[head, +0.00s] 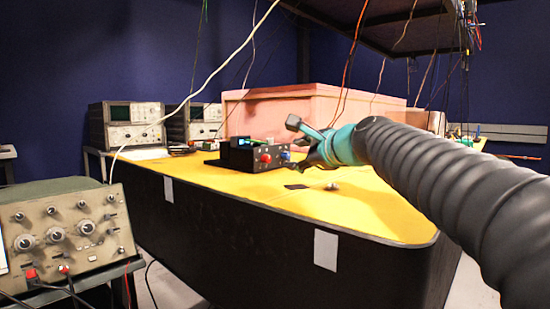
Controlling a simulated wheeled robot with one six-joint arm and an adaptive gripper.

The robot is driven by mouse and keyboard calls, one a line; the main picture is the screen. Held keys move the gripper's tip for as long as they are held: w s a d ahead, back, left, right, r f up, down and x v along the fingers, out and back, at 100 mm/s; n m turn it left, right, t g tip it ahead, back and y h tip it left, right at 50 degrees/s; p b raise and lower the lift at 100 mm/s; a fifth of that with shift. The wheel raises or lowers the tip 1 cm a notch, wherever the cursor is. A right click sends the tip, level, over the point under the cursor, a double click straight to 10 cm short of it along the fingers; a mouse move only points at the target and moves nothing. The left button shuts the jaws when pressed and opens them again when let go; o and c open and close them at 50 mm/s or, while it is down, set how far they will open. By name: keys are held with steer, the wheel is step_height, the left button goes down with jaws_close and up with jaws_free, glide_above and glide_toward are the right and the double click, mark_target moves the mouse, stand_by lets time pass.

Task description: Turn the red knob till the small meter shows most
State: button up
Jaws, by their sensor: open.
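A small black box (240,161) stands on the yellow tabletop. The red knob (265,158) is on its front panel, with a blue knob (285,155) to the right of it. My gripper (294,141) is open and empty, just to the right of the box, near the blue knob. I cannot tell whether it touches the box. The fingertips are small and partly blend with the box.
The yellow table (210,183) has a black side wall. A dark flat square (297,187) and a small metal piece (332,186) lie in front of the box. A pink foam block (300,105) stands behind. Loose wires hang overhead; instruments (70,228) stand left.

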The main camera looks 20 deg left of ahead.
mark_target(268, 159)
steer(key=p+x, duration=0.1)
steer(key=x, duration=1.2)
steer(key=shift+s+a+p, duration=0.1)
steer(key=shift+s+p, duration=0.1)
steer(key=shift+p, duration=0.15)
jaws_close()
